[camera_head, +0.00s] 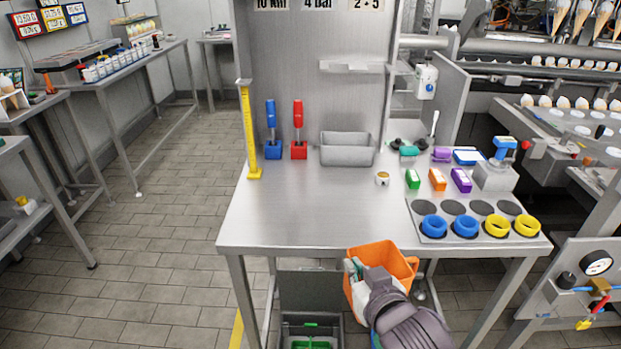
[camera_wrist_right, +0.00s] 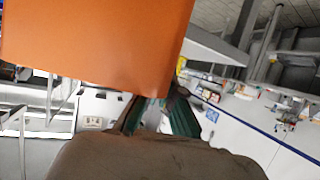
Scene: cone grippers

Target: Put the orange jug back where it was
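The orange jug (camera_head: 385,258) is in front of the table's front edge in the head view, tilted, with its open top showing. My right gripper (camera_head: 355,270) is at the jug's left side and appears shut on it, holding it off the table; the exact contact is partly hidden. In the right wrist view the jug (camera_wrist_right: 100,45) fills the upper left as a plain orange wall, and the gripper fingers (camera_wrist_right: 150,115) meet its lower edge. My left gripper is not in view.
The steel table (camera_head: 310,215) has clear room at its left and middle. A grey bin (camera_head: 347,149), a small cup (camera_head: 382,178), coloured blocks and a panel with blue and yellow rings (camera_head: 434,226) stand on it. A dark crate with green inside (camera_head: 310,330) is below.

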